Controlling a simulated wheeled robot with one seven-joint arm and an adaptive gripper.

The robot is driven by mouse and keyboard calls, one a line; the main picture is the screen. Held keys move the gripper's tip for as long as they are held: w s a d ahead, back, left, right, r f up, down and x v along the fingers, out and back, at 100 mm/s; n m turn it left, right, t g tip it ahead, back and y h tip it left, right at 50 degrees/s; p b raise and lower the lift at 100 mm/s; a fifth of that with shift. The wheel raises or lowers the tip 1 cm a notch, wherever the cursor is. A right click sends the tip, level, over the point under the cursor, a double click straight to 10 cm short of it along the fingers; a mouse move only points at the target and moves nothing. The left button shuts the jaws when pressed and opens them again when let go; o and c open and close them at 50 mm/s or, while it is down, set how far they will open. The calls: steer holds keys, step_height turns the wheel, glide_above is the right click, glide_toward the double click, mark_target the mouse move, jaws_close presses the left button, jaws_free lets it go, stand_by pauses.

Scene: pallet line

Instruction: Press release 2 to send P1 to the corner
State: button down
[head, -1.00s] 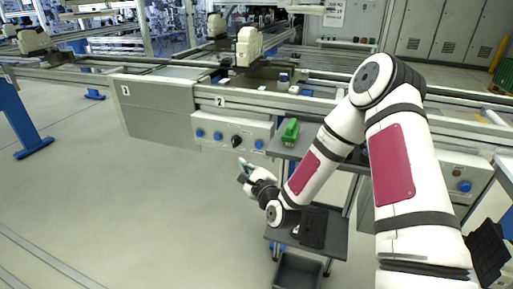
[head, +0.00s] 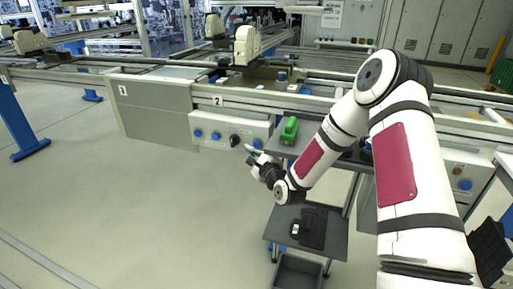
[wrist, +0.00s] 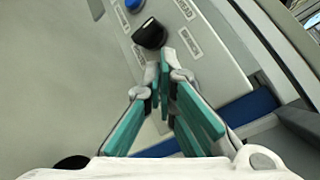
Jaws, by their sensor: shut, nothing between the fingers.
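The control panel (head: 205,143) below the number 2 sign carries blue buttons and a black knob (head: 234,140). The rightmost blue button (head: 257,143) is just beyond my gripper (head: 249,150) in the head view. My gripper is shut and empty, its tips close in front of the panel. In the wrist view, the tips (wrist: 164,62) point at the panel beside the black knob (wrist: 150,34); another blue button (wrist: 132,4) is at the top edge. The rightmost button is not visible there; the gripper may hide it.
A green object (head: 289,130) stands on a grey cart shelf (head: 310,143) right of the panel. The conveyor rails (head: 300,101) run above the panel. A black item (head: 312,229) lies on the lower shelf. The floor (head: 150,215) to the left is clear.

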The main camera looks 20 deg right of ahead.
steer(key=shift+w+d, duration=0.4)
steer(key=shift+w, duration=0.15)
stand_by(1.1)
steer(key=shift+w+d, duration=0.25)
steer(key=shift+w, duration=0.05)
steer(key=shift+w+d+b, duration=0.3)
steer(key=shift+w+b, duration=0.05)
steer(key=shift+w, duration=0.05)
stand_by(1.2)
steer(key=shift+s, duration=0.1)
steer(key=shift+s+a, duration=0.5)
steer(key=shift+s, duration=0.1)
